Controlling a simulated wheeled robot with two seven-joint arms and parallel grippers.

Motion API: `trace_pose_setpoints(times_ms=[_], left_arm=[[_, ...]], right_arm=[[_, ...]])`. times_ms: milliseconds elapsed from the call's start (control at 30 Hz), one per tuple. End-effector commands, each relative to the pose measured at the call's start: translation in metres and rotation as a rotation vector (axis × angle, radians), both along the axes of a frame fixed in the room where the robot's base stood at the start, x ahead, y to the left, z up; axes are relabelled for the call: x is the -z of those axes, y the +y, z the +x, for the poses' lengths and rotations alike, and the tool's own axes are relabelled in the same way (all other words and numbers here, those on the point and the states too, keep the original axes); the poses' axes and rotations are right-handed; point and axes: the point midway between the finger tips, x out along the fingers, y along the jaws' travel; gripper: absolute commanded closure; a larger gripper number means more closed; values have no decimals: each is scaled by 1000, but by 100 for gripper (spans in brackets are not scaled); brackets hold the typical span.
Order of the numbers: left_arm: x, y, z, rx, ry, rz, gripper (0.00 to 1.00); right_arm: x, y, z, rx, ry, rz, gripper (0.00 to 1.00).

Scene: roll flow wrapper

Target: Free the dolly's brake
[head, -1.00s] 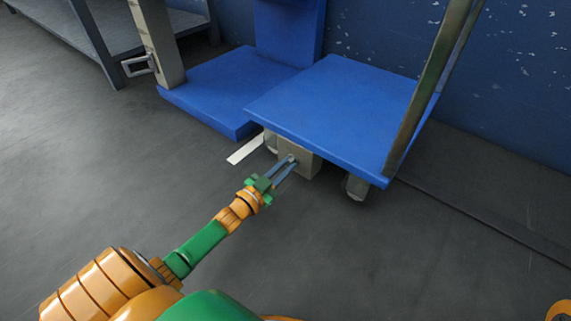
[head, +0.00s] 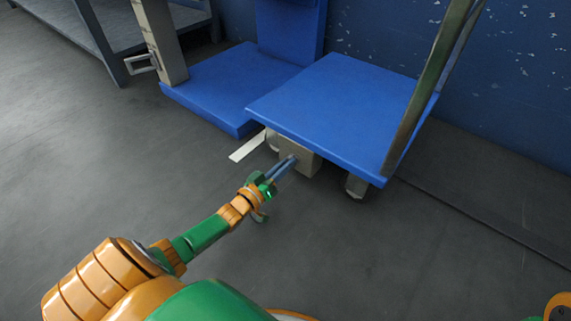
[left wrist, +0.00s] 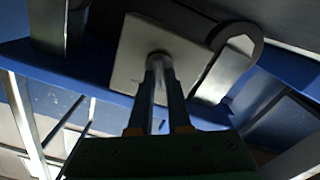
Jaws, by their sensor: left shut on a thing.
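The dolly (head: 335,105) is a blue flat platform on casters with a metal upright at its right. Under its near edge is a beige brake block (head: 308,162), which also shows as a pale plate in the left wrist view (left wrist: 135,65). My left gripper (head: 291,160) is at the front face of this block. In the left wrist view the gripper's fingers (left wrist: 160,72) are shut on a thin knob (left wrist: 158,62) that stands out from the plate. The fingers hide most of the knob.
A blue-based machine with a post (head: 160,45) stands behind and left of the dolly. A white strip (head: 247,146) lies on the floor by the dolly. A grey shelf (head: 90,35) is at the far left. The floor in front is clear.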

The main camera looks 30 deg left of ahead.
Motion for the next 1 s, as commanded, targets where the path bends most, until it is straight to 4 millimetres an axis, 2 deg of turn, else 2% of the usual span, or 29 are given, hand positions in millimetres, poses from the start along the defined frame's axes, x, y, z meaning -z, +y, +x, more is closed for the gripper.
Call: trace_pose_setpoints(times_ms=[667, 700, 800, 1000], left_arm=[[0, 1, 0, -1, 5, -62, 100], [0, 1, 0, -1, 5, -62, 81], [0, 1, 0, -1, 5, -62, 54], [0, 0, 0, 0, 5, -62, 54]], right_arm=[[0, 0, 0, 0, 0, 0, 50], [0, 0, 0, 0, 0, 0, 50], [-1, 0, 0, 0, 0, 0, 50], [-1, 0, 0, 0, 0, 0, 50]])
